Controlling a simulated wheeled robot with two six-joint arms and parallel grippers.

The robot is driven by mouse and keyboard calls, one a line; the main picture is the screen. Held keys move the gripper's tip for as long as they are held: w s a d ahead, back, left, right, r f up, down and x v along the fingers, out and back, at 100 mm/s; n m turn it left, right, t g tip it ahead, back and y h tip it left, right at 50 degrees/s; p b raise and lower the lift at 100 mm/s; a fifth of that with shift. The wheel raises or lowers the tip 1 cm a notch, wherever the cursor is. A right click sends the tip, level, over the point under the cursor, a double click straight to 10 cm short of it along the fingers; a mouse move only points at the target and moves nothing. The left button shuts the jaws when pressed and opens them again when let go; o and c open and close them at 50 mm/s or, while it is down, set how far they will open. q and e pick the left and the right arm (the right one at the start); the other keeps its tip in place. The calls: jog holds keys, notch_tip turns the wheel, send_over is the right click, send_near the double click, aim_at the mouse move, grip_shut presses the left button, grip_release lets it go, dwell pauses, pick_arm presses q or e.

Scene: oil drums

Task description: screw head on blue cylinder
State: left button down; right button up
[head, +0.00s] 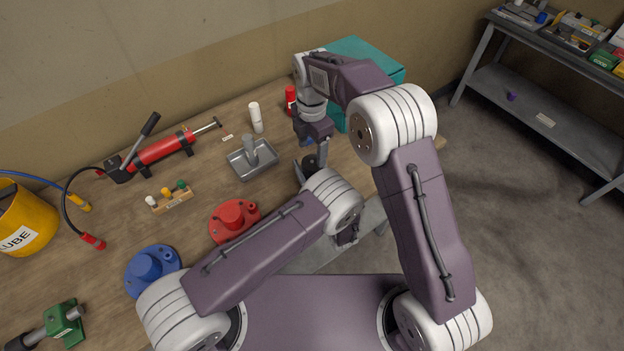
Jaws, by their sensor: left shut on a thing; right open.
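My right gripper (311,166) points down at the right part of the bench. Its fingers are apart, and a small dark object (310,162) shows between or behind them; I cannot tell if they touch it. A bit of blue (307,142) shows behind this gripper, mostly covered, and I cannot tell if it is the blue cylinder. A small wooden rack (170,201) holds white, yellow and green heads. A blue flanged piece (146,266) lies at the front left.
A metal tray (240,170) holds a grey part. A white cylinder (256,118) and red cylinder (291,98) stand behind. A teal box (375,62), red flanged piece (232,215), red pump (160,150), yellow lube bucket (28,215) and green tool (64,322) take up room.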

aim_at(312, 161)
jog(key=shift+f, duration=0.1)
notch_tip(312, 161, down, 8)
jog(key=shift+r, duration=0.1)
dwell(0.3)
jog(key=c, duration=1.3)
jog(key=m, duration=0.4)
